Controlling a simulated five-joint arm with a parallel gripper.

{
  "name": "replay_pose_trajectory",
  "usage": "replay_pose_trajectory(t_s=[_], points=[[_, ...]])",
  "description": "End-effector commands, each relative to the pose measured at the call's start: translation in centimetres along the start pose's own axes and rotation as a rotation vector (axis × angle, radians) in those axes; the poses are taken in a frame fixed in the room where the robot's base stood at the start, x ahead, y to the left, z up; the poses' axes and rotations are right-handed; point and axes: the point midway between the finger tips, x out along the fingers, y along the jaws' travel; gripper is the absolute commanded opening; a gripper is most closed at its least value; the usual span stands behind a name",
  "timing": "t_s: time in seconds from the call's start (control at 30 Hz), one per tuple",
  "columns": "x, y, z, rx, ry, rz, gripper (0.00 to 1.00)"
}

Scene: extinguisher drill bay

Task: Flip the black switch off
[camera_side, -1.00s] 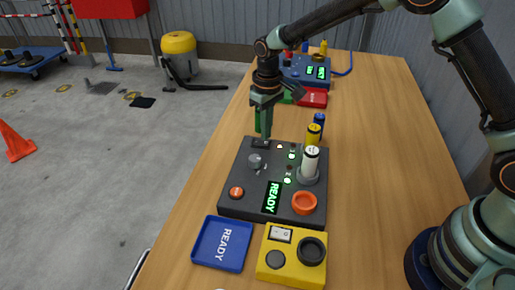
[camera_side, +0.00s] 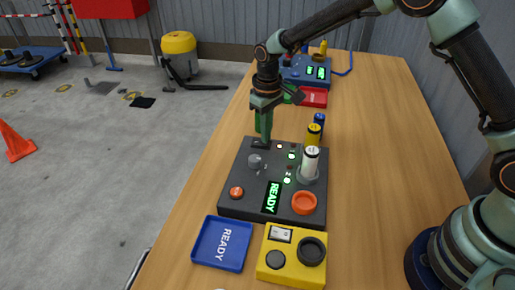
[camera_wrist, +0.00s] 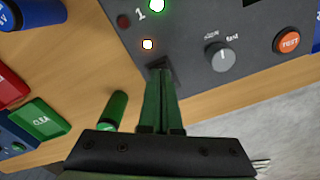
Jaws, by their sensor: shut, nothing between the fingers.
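The black switch (camera_side: 260,143) sits at the far left edge of the dark control panel (camera_side: 232,196).
The panel bears a knob (camera_side: 255,161), a white cylinder (camera_side: 310,164), an orange ring (camera_side: 304,203) and a green READY display (camera_side: 272,198). A green cylinder (camera_wrist: 115,108) stands close to my fingers. A yellow box (camera_side: 290,262) and blue tray (camera_side: 222,243) lie in front. The table's right side is clear.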

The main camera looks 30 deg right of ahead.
Motion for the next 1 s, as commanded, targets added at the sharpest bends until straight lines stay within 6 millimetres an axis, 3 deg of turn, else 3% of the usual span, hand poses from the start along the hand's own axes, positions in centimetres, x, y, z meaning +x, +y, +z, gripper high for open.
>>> replay_pose_trajectory(t_s=[0.7, 1.0], points=[[0.9, 0.0, 0.0, 0.000, 0.001, 0.000, 0.00], [-1.0, 0.0, -0.1, 0.000, 0.003, 0.000, 0.00]])
